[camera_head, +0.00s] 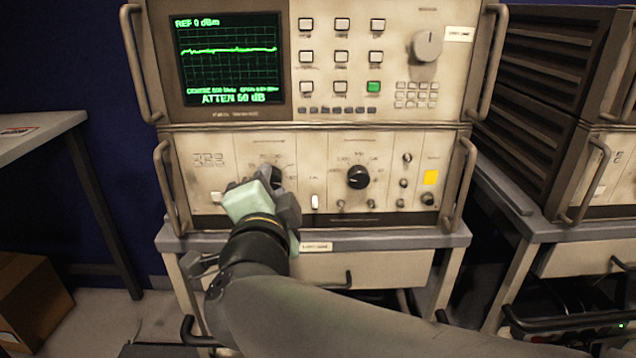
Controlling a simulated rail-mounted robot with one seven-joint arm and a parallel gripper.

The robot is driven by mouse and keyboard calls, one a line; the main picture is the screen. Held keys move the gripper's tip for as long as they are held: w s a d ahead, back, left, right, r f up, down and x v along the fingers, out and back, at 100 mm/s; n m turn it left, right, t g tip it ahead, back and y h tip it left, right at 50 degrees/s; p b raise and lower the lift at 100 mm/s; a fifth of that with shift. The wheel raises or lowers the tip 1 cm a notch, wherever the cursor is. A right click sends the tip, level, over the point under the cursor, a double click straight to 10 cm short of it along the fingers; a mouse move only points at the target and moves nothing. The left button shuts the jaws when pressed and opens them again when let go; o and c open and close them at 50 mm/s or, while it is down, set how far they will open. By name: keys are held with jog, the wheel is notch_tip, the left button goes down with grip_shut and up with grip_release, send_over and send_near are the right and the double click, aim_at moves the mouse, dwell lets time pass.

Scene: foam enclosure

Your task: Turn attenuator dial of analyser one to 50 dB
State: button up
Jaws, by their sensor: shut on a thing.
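The analyser (300,120) stands on a bench, with a green-on-black screen (229,57) at its upper left. The screen's bottom line reads ATTEN with a dB value; its first digit is blurred, either 5 or 6. The attenuator dial (275,172) is on the left of the lower panel, mostly hidden by my gripper. My gripper (277,182) reaches up from below and is shut on the dial. The dial's pointer is hidden, and its scale marks are too small to read.
A second black dial (358,177) sits right of the gripper, with small knobs beyond it. Metal handles (169,188) stick out at the panel's sides. A drawer (350,270) is below. Another rack (560,90) stands at right, a grey table (40,135) and a cardboard box (30,300) at left.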

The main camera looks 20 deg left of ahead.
dwell(0.3)
jog(key=o, duration=1)
jog(key=shift+c, duration=0.2)
jog(key=p+v, duration=0.1)
jog(key=v, duration=0.6)
jog(key=shift+s+p, duration=0.2)
jog(key=shift+p, duration=0.15)
